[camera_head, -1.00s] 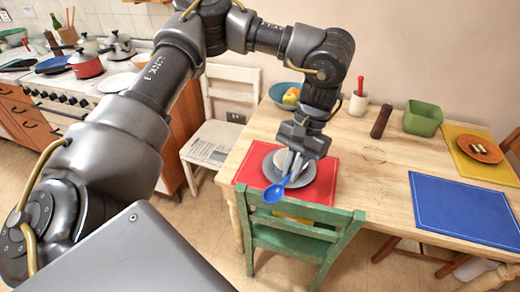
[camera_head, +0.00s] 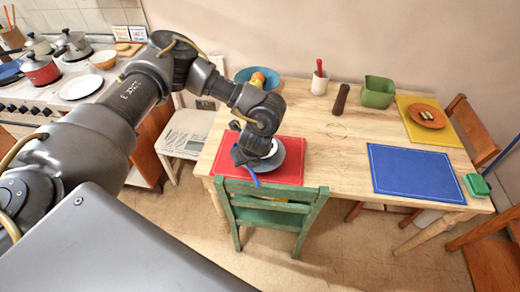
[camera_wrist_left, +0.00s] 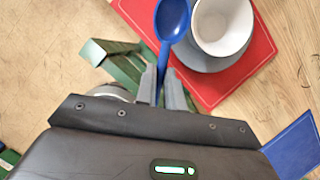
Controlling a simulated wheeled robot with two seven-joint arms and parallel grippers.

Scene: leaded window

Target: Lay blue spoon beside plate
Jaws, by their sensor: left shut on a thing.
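The blue spoon (camera_head: 251,174) is held in my left gripper (camera_head: 243,160), low over the left part of the red mat (camera_head: 288,174). In the left wrist view the gripper (camera_wrist_left: 163,80) is shut on the spoon's handle, with the spoon's bowl (camera_wrist_left: 172,20) reaching beyond the fingers. The grey plate (camera_head: 279,164) lies on the mat just right of the gripper, with a white bowl (camera_wrist_left: 222,24) on it. My arm partly hides plate and bowl in the head view. I cannot tell whether the spoon touches the mat. My right gripper is out of view.
A green chair (camera_head: 270,210) stands at the table's front edge, close under the gripper. A blue bowl with fruit (camera_head: 257,78) is behind the arm. A blue mat (camera_head: 415,170) lies bare to the right. Bare wooden table (camera_head: 335,155) is between the mats.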

